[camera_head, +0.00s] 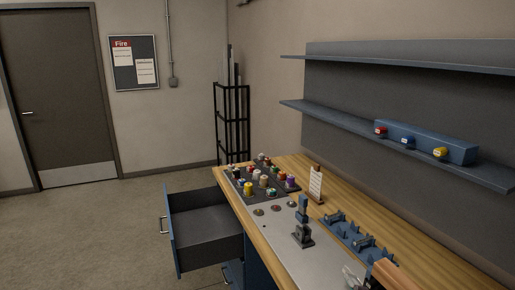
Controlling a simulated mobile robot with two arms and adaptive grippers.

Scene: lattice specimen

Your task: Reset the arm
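Neither of my arms nor my grippers can be made out in the head view. A wooden workbench (262,233) with a grey metal top plate (290,251) runs along the right wall. A dark tray (241,182) at its far end holds several small jars with coloured lids. A small dark stand (303,236) with an upright post is on the grey plate.
A blue drawer (206,244) stands open and empty on the bench's left side. A pale object (351,277) and brown block (393,275) are cut off below. Floor at left is clear.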

